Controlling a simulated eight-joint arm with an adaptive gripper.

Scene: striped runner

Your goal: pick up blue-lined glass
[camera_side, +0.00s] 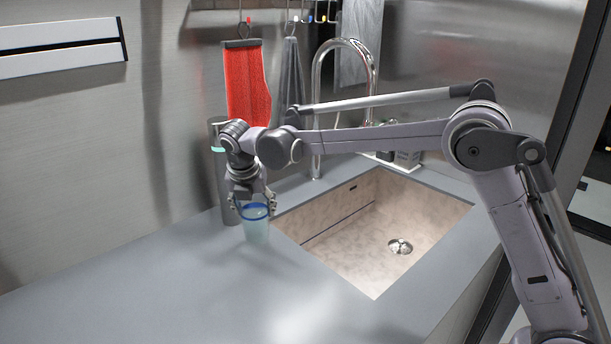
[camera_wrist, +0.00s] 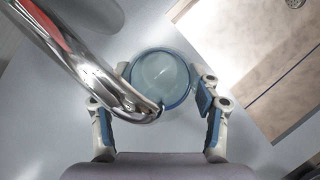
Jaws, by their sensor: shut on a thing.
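The blue-lined glass (camera_side: 256,228) is a pale, see-through tumbler with a dark blue rim. It is upright at the left edge of the sink, at or just above the counter; I cannot tell if its base touches. My gripper (camera_side: 254,206) points down over it, with a finger on each side of the rim. In the wrist view the round mouth of the glass (camera_wrist: 160,76) lies between the fingers of my gripper (camera_wrist: 162,84), which is shut on it. A shiny chrome shape partly covers the rim's left side there.
The sink (camera_side: 425,215) opens right of the glass. A grey metal cylinder (camera_side: 222,180) stands close behind my gripper. A chrome faucet (camera_side: 318,95) rises behind the sink. A red cloth (camera_side: 248,85) hangs on the wall. The counter (camera_side: 150,285) is clear at front left.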

